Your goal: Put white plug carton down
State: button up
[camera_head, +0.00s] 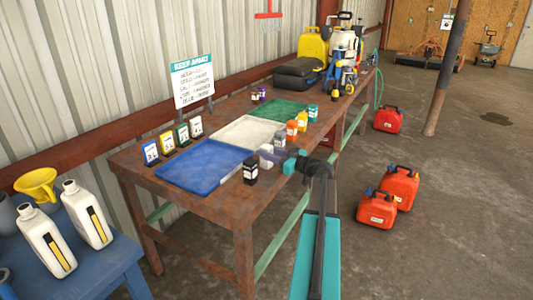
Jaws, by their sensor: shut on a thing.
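My gripper (282,158) is at the near edge of the workbench, just right of the blue tray (188,187). It is shut on the white plug carton (265,156), a small pale box with a purplish part beside it. The carton is close to the bench top; I cannot tell whether it touches it. The white tray (262,121) and the green tray (262,107) lie beyond the blue one. All three trays look empty.
Several coloured cards (167,142) and a sign (192,80) stand at the wall side. White jugs (87,213) stand on a blue table. Red fuel cans (376,210) are on the floor.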

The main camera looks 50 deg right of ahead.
jog(key=shift+f+b, duration=0.2)
jog(key=shift+b, duration=0.15)
jog(key=o, duration=1.1)
jog(key=shift+r+p, duration=0.15)
jog(key=shift+p, duration=1.2)
jog(key=s+b, duration=0.1)
jog(key=s, duration=0.3)
jog(key=s+d+b, duration=0.1)
jog(key=s, duration=0.4)
jog(key=s+b, duration=0.1)
jog(key=s, duration=0.3)
jog(key=shift+s+d+f+b, duration=0.25)
jog(key=shift+s+d+b, duration=0.1)
jog(key=shift+d, duration=0.05)
